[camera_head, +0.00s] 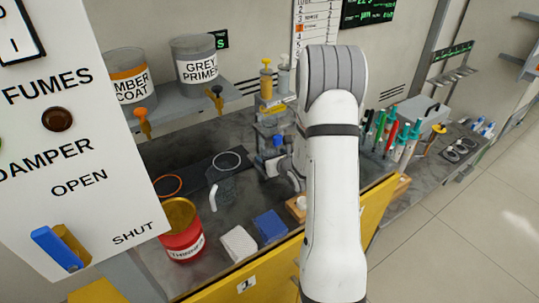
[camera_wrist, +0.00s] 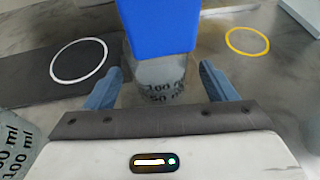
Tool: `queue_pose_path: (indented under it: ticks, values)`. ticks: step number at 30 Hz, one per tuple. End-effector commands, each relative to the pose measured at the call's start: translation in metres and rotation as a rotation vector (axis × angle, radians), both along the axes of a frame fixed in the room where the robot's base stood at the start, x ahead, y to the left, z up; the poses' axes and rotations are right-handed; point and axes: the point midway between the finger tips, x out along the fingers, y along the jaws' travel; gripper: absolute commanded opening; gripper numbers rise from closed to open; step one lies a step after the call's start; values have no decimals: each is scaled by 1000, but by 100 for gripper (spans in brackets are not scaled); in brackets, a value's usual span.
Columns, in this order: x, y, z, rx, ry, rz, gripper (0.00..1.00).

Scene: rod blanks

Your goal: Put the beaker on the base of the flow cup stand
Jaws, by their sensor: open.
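A clear beaker (camera_wrist: 158,78) with dark volume marks stands between the two fingertips of my gripper (camera_wrist: 160,87) in the wrist view. The fingers are apart, one on each side of it; contact cannot be told. A blue block-like thing (camera_wrist: 160,22) hides the beaker's upper part; it also shows in the head view (camera_head: 278,140). Another marked clear vessel (camera_wrist: 14,150) is cut off at the lower left. In the head view my gripper (camera_head: 288,170) is low over the bench, partly hidden by my arm. I cannot make out the stand's base for certain.
A white ring (camera_wrist: 79,60) lies on a dark mat, and a yellow ring (camera_wrist: 247,40) lies at the right. A red tin (camera_head: 181,240), a white block (camera_head: 239,243) and a blue block (camera_head: 270,226) stand near the bench front. Paint tins (camera_head: 195,62) stand on a shelf behind.

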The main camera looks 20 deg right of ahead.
Motion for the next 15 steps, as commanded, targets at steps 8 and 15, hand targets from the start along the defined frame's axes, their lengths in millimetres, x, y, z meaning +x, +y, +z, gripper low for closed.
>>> queue_pose_path:
  ticks: [8,15]
  values:
    - [-56,-5,23,-1,-1,-3,78]
    - [-79,-4,34,-3,-3,8,78]
